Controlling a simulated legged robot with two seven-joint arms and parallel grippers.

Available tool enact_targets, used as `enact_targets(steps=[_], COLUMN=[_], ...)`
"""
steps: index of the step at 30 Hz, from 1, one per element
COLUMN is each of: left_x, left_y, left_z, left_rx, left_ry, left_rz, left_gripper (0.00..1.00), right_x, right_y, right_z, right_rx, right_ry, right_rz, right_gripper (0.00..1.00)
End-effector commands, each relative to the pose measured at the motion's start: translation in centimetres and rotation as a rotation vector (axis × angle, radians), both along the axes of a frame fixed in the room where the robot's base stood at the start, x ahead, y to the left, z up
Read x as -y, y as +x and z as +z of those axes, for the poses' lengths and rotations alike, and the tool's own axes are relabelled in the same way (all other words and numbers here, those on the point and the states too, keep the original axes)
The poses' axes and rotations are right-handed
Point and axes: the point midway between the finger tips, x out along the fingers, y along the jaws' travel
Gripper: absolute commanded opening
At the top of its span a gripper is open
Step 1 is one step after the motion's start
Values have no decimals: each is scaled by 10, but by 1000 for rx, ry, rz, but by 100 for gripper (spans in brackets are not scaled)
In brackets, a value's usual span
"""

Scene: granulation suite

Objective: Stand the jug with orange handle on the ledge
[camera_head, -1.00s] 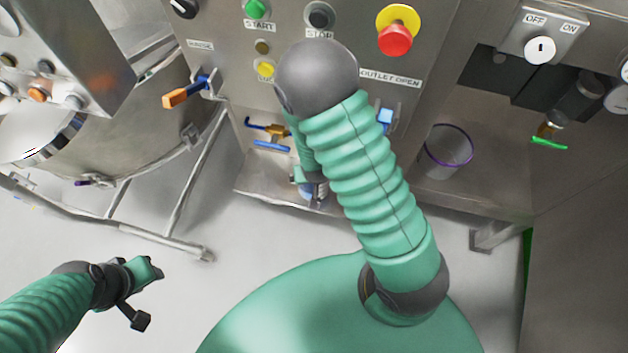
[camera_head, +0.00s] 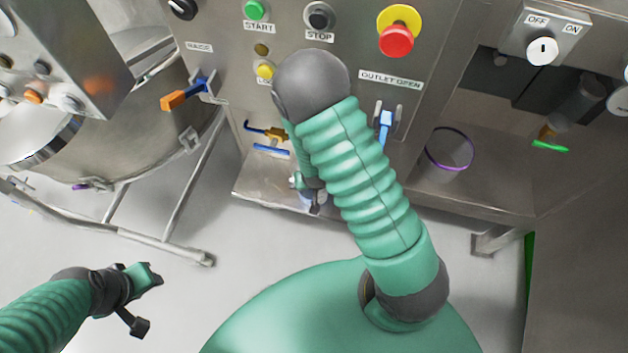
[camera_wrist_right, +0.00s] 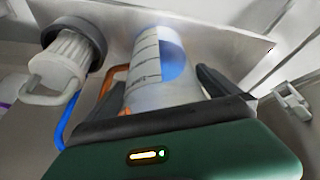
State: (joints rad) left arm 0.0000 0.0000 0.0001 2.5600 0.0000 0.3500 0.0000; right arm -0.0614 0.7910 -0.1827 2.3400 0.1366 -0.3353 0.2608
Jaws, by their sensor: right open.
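In the right wrist view a clear graduated jug (camera_wrist_right: 150,98) with a blue patch inside stands between the fingers of my right gripper (camera_wrist_right: 165,85). An orange handle (camera_wrist_right: 107,88) shows at its left side. The fingers are open on both sides of it; contact cannot be told. In the head view my right arm hides most of this gripper and the jug. My left gripper (camera_head: 150,278) hangs at lower left, away from everything; its jaw opening is unclear. A metal ledge (camera_head: 262,185) juts from the cabinet below the buttons.
A purple-rimmed clear vessel (camera_head: 449,150) stands on the right shelf (camera_head: 490,190). A blue bent bar (camera_wrist_right: 68,122) and a pale ribbed fitting (camera_wrist_right: 65,60) are beside the jug. An orange-handled valve (camera_head: 186,96) and a blue-handled valve (camera_head: 386,122) project from the cabinet.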

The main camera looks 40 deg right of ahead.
Motion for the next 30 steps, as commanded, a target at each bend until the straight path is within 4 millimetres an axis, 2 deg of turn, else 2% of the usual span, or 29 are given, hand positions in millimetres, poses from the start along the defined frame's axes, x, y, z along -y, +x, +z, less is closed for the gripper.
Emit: enact_targets(steps=[9, 12, 17, 20, 24, 27, 30], left_x=[0, 0, 0, 0, 0, 0, 0], left_y=[0, 0, 0, 0, 0, 0, 0], left_z=[28, 35, 38, 38, 37, 37, 37], left_rx=[0, 0, 0, 0, 0, 0, 0], left_ry=[0, 0, 0, 0, 0, 0, 0], left_rz=[0, 0, 0, 0, 0, 0, 0], left_gripper=[36, 36, 36, 36, 36, 36, 36], right_x=[-15, -19, -24, -45, -74, -79, -79], right_y=[-24, -31, -37, -38, -55, -68, -74], right_z=[76, 94, 109, 131, 181, 205, 211], right_rx=[4, 4, -1, -26, -90, -129, -150], right_ry=[0, 0, 7, 59, 97, 75, 62], right_rz=[3, 3, 8, 86, 304, 412, 449], right_gripper=[100, 100, 100, 100, 100, 100, 100])
